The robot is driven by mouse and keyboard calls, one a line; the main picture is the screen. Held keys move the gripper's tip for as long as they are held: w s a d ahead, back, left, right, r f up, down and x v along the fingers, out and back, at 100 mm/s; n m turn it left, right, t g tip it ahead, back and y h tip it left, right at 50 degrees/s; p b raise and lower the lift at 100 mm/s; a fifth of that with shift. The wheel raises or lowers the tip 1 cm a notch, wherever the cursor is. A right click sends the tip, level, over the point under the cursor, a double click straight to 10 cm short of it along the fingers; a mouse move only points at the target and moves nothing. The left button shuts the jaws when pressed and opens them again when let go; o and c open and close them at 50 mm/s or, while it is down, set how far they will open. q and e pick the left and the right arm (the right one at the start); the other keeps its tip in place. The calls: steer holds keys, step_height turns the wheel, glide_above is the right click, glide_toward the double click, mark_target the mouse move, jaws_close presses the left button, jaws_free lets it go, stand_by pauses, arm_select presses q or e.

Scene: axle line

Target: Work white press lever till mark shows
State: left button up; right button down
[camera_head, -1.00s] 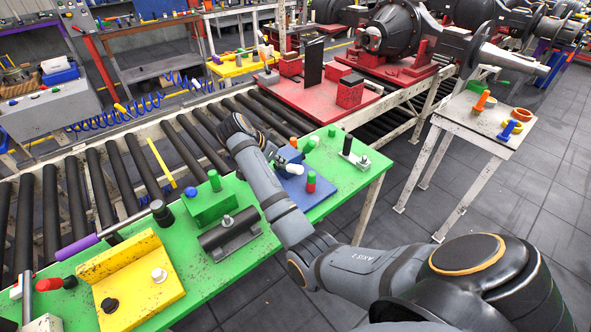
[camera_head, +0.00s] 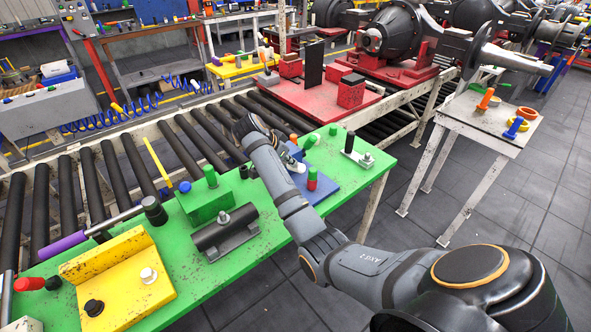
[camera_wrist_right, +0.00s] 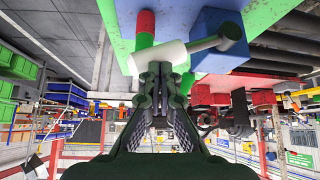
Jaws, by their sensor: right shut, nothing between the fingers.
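The white lever handle (camera_wrist_right: 158,57) lies crosswise just ahead of my right fingertips in the right wrist view, on a grey rod (camera_wrist_right: 217,40) by a blue block (camera_wrist_right: 216,22). My right gripper (camera_wrist_right: 160,76) is shut and empty; I cannot tell whether it touches the handle. In the head view the white lever (camera_head: 297,166) shows beside my right wrist, over a blue base plate (camera_head: 322,192) on the green table (camera_head: 215,273). My arm hides much of the press and the gripper there. I see no mark. My left gripper is not in view.
A red-and-green peg (camera_head: 312,179) stands close to the lever. A black bracket (camera_head: 225,232), green block (camera_head: 206,203) and yellow fixture (camera_head: 122,277) stand to the left. A roller conveyor (camera_head: 110,180) runs behind the table.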

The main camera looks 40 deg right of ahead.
stand_by(0.3)
steer(key=a+f, duration=0.1)
steer(key=a+f+p, duration=0.1)
steer(key=a, duration=0.1)
steer(key=shift+s+f, duration=0.35)
steer(key=shift+f, duration=0.05)
stand_by(0.5)
steer(key=v, duration=1.2)
steer(key=shift+f, duration=0.1)
stand_by(0.4)
